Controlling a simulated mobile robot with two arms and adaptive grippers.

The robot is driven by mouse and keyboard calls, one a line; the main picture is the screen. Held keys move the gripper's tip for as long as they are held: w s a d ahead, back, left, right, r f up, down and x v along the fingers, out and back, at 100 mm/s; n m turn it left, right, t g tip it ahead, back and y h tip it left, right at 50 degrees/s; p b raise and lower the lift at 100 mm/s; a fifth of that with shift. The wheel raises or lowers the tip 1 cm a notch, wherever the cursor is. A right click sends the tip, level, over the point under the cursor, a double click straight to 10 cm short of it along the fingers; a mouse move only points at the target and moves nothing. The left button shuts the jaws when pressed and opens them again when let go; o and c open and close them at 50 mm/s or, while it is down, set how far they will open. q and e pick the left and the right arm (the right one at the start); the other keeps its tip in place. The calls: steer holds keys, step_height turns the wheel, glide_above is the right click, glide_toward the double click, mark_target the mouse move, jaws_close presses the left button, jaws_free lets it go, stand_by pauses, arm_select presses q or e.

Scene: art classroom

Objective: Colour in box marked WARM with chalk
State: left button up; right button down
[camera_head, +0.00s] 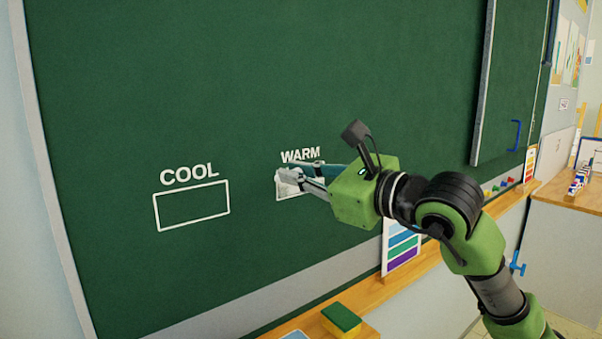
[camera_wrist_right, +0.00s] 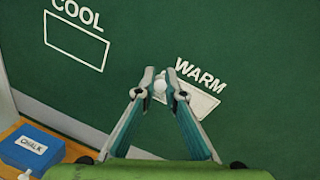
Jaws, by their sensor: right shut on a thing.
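The green chalkboard (camera_head: 270,60) carries a white-outlined box marked WARM (camera_head: 284,192), partly hidden behind my right gripper. White chalk fill shows inside its left part, and the WARM box (camera_wrist_right: 206,100) looks pale in the right wrist view. My right gripper (camera_head: 300,178) is at this box, its fingers closed on a small white chalk (camera_wrist_right: 160,88). Whether the chalk touches the board I cannot tell. The box marked COOL (camera_head: 191,205) is to the left and holds only bare green board. My left gripper is not in view.
A blue box labelled CHALK (camera_wrist_right: 31,149) stands on the wooden ledge at lower left in the wrist view. A green and yellow sponge (camera_head: 341,318) lies on the ledge (camera_head: 395,287). A colour chart (camera_head: 402,243) stands below my right arm. A side board panel (camera_head: 508,75) is at right.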

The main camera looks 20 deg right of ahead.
steer(key=a+b+v, duration=0.1)
steer(key=b+v, duration=0.2)
steer(key=v, duration=0.4)
steer(key=shift+s, duration=0.25)
steer(key=shift+f, duration=0.1)
stand_by(0.4)
steer(key=w+a+f+p, duration=0.2)
steer(key=w+p, duration=0.3)
steer(key=p, duration=0.5)
steer(key=shift+w+f, duration=0.25)
steer(key=shift+f, duration=0.1)
stand_by(0.4)
